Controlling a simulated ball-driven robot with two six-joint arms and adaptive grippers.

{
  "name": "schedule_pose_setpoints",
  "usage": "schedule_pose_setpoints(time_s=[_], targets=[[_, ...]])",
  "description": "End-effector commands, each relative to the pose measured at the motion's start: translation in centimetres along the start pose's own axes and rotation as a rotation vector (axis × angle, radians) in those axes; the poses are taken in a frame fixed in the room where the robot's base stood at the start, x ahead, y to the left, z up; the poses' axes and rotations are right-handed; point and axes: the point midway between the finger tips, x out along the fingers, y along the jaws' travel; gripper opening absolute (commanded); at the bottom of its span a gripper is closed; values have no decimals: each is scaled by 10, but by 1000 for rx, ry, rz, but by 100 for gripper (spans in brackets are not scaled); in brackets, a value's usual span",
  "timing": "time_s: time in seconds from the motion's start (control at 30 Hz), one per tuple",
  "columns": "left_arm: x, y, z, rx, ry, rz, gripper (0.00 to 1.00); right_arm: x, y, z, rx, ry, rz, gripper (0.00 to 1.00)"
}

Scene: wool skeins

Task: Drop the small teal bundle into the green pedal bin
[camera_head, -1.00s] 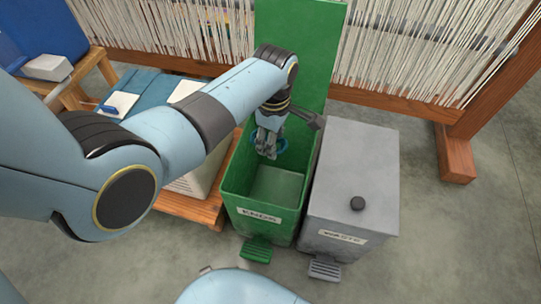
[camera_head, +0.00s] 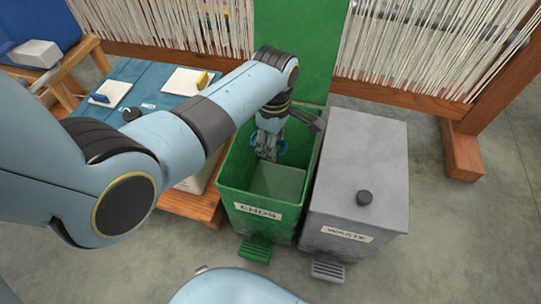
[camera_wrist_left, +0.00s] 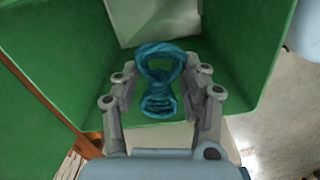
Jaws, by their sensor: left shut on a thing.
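The small teal bundle (camera_wrist_left: 158,85) is a twisted loop of wool, held between the fingers of my left gripper (camera_wrist_left: 160,105) in the left wrist view. In the head view the left gripper (camera_head: 268,150) points down inside the mouth of the green pedal bin (camera_head: 250,211), near its back, with teal (camera_head: 282,147) showing beside the fingers. The bin is labelled ENDS, and its green lid (camera_head: 305,50) stands open behind. The visible part of its floor is bare. The bin's green wall (camera_wrist_left: 50,60) also shows in the left wrist view. My right gripper is out of view.
A grey bin (camera_head: 358,170) labelled WASTE, closed with a dark knob on top, stands close on the right. A low wooden table (camera_head: 190,205) with a blue cloth (camera_head: 140,75) and cards is on the left. A loom with pale threads (camera_head: 440,45) stands behind.

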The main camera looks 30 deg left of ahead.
Motion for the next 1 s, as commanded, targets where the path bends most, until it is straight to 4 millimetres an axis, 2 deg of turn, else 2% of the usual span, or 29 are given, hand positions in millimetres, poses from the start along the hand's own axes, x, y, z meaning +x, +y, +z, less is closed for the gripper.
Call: schedule_pose_setpoints(time_s=[0.13, 0.17, 0.33, 0.6, 0.7, 0.87, 1.0], targets=[[0, 0, 0, 0, 0, 0, 29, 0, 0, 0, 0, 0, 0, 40], [0, 0, 0, 0, 0, 0, 48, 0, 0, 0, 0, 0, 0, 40], [0, 0, 0, 0, 0, 0, 70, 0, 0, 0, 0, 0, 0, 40], [-1, 0, 0, 0, 0, 0, 71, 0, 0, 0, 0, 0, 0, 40], [-6, 0, 0, 0, 0, 2, 71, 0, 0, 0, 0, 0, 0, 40], [-34, 1, 0, 0, -1, 5, 71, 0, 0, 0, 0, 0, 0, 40], [-67, 1, 1, 0, -2, 5, 71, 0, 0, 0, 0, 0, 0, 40]])
